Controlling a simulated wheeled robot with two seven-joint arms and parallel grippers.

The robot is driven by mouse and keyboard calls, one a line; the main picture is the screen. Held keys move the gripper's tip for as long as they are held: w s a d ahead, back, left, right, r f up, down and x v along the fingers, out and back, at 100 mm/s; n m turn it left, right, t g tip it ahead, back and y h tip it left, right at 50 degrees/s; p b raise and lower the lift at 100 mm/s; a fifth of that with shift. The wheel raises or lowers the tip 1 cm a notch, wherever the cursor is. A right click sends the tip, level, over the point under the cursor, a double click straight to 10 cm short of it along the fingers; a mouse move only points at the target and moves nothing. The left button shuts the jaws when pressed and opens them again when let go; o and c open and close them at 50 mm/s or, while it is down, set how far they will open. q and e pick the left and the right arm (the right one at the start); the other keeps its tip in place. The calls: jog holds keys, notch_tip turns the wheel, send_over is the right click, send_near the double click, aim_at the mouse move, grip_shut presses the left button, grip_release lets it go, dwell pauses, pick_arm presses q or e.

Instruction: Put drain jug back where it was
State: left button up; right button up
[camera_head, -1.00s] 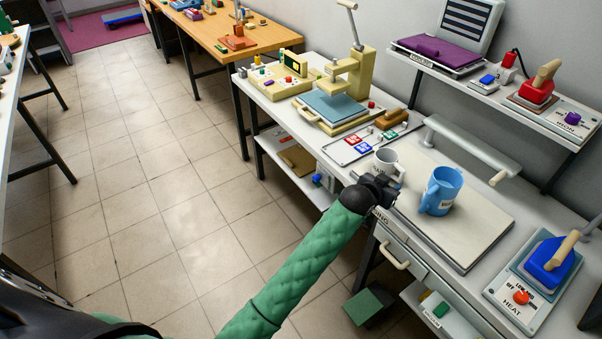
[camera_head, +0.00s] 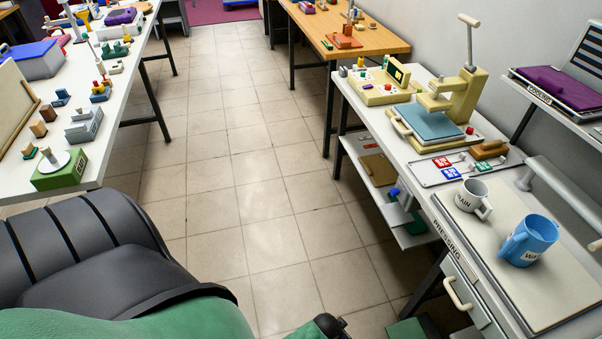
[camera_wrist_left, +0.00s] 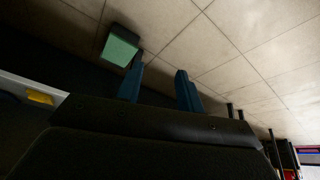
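The drain jug (camera_head: 473,200) is a pale grey mug whose partly visible label reads "RAIN". A blue jug (camera_head: 528,241) labelled "WA..." stands close by on the same board. My left gripper (camera_wrist_left: 158,88) shows two blue fingers apart with nothing between them, over the floor and away from the jugs. In the head view only part of my green arm and a dark wrist piece show at the bottom edge. My right gripper is not in view.
A white roller bar (camera_head: 568,200) runs along the right. A cluttered white table (camera_head: 118,105) is at left. The tiled floor (camera_head: 225,180) between is clear. A green box (camera_wrist_left: 120,45) sits on the floor.

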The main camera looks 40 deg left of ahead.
pick_arm(q)
jog(key=s+a+f+g, duration=0.1)
jog(key=s+a+f, duration=0.1)
jog(key=s+f, duration=0.3)
jog(key=s+a+f+g, duration=0.1)
jog(key=s+f, duration=0.4)
jog(key=s, duration=0.5)
jog(key=shift+s+a+f+g+y, duration=0.3)
jog(key=shift+s+a+g+y, duration=0.1)
jog(key=shift+a, duration=0.45)
